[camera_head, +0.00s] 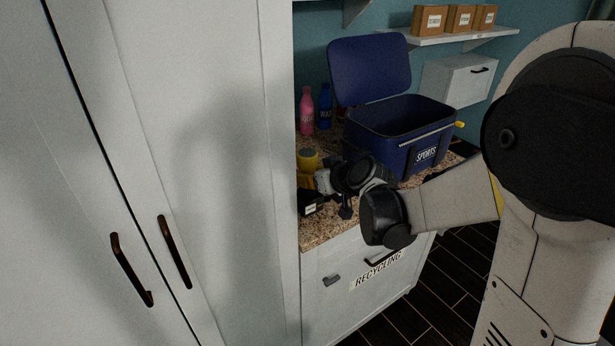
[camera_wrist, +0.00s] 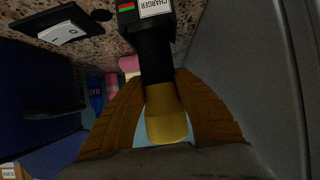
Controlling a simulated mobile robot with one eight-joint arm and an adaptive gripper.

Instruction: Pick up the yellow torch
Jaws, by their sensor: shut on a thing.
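The yellow torch (camera_wrist: 167,122) shows in the wrist view, with a yellow end and a black body between my two brown-yellow fingers. In the head view its round yellow top (camera_head: 307,157) shows at the left of the counter. My gripper (camera_wrist: 158,80) is shut on the torch, one finger on each side; in the head view it (camera_head: 313,181) is partly hidden by my wrist. The black body runs to a black charger (camera_wrist: 146,9) with a white label and red and green marks. The charger (camera_head: 311,207) stands on the counter near its front edge.
A blue open cool box (camera_head: 398,150) stands right of my gripper. Pink (camera_head: 306,112) and blue (camera_head: 324,108) bottles stand behind. A tall white cupboard (camera_head: 215,150) is close on the left. The speckled counter (camera_head: 325,228) tops a recycling cabinet (camera_head: 345,300).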

